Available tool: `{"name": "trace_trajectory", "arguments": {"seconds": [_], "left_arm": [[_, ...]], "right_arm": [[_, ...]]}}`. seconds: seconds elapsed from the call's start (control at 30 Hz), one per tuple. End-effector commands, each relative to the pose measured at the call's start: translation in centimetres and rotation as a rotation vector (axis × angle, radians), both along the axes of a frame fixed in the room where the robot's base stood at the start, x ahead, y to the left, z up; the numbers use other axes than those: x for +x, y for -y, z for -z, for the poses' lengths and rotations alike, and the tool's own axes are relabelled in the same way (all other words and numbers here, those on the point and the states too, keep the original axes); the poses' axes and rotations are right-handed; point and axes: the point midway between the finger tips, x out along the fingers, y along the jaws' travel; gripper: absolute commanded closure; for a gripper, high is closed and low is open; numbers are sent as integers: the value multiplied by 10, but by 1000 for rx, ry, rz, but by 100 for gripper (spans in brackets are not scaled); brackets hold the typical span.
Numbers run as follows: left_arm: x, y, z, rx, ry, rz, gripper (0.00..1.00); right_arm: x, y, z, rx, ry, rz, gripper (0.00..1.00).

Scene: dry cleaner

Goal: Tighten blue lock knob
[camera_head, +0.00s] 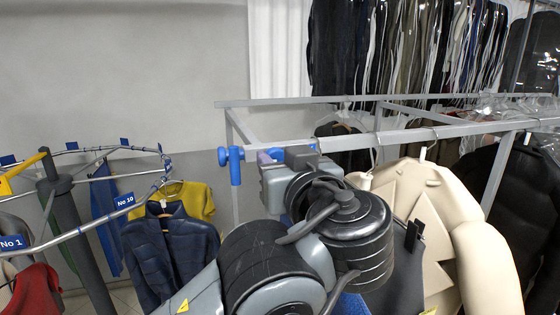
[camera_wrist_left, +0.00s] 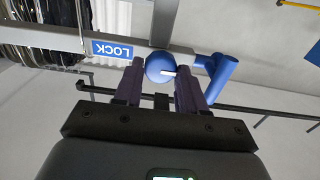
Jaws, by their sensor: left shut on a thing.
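The blue lock knob (camera_wrist_left: 160,67) is round with a white mark on its face, and sits on the grey rail beside a blue LOCK label (camera_wrist_left: 113,49). My left gripper (camera_wrist_left: 161,72) has its two purple fingers on either side of the knob, shut on it. In the head view, my left gripper (camera_head: 272,157) is at the left end of the grey rack, and only a bit of the blue knob (camera_head: 276,153) shows there; the rest is hidden. My right gripper is not in view.
A blue T-shaped fitting (camera_head: 236,165) is just left of my left gripper; it also shows in the wrist view (camera_wrist_left: 219,76). A beige coat (camera_head: 430,215) hangs at right on the rack rail (camera_head: 450,131). A numbered garment conveyor (camera_head: 95,221) with a navy jacket (camera_head: 172,254) is at left.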

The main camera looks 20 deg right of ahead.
Motion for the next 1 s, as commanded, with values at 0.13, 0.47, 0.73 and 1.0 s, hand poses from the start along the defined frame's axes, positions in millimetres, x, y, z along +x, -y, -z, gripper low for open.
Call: {"name": "trace_trajectory", "arguments": {"seconds": [0.13,0.47,0.73,1.0], "left_arm": [[0,0,0,2,0,0,90],[-1,1,3,101,8,2,90],[-1,2,4,316,21,1,90],[-1,2,3,574,36,0,90]], "right_arm": [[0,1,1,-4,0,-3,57],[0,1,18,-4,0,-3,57],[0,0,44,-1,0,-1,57],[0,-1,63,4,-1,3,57]]}}
